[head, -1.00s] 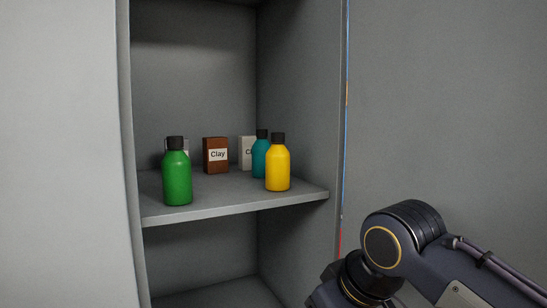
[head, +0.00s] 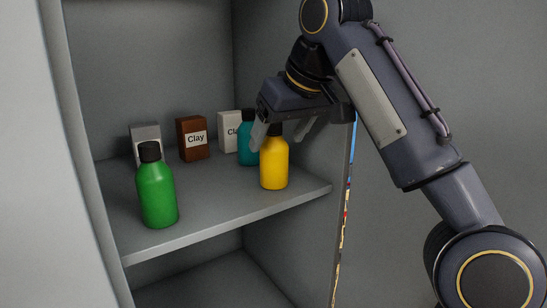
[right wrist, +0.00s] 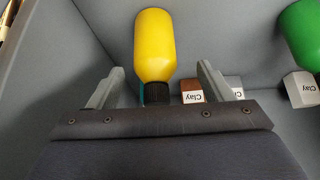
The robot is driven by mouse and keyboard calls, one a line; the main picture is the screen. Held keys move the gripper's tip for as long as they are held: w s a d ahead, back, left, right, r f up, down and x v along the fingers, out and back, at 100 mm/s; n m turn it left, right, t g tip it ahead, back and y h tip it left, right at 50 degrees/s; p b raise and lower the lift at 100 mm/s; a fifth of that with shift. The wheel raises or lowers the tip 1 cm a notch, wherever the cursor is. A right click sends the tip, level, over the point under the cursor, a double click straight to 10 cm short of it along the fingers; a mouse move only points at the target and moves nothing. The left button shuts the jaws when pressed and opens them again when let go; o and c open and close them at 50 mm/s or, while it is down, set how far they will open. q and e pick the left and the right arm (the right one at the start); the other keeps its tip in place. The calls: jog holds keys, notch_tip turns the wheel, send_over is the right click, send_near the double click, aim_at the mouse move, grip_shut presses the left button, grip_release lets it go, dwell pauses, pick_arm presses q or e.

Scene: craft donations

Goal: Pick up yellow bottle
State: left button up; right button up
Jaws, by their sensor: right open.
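The yellow bottle (head: 274,164) with a black cap stands upright on the shelf (head: 225,207), near its right front. My right gripper (head: 282,140) is open at the bottle's top, its two fingers apart on either side of the cap in the head view. In the right wrist view the yellow bottle (right wrist: 154,45) shows between the two open fingers (right wrist: 156,80), with its black cap toward the palm. The fingers do not visibly grip it. Part of the cap is hidden by the gripper in the head view. My left gripper is not in view.
A teal bottle (head: 247,150) stands close behind the yellow one. A green bottle (head: 157,190) stands at the left front. A brown clay box (head: 193,139) and two pale boxes (head: 229,131) (head: 145,137) stand behind. The cabinet's right wall (head: 310,165) is close to the yellow bottle.

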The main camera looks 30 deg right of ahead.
aim_at(278, 137)
jog(key=x, duration=0.4)
jog(key=shift+w+d+f, duration=0.15)
jog(key=shift+w+d, duration=0.1)
jog(key=shift+w, duration=0.1)
jog(key=c, duration=1.2)
jog(key=shift+o, duration=0.2)
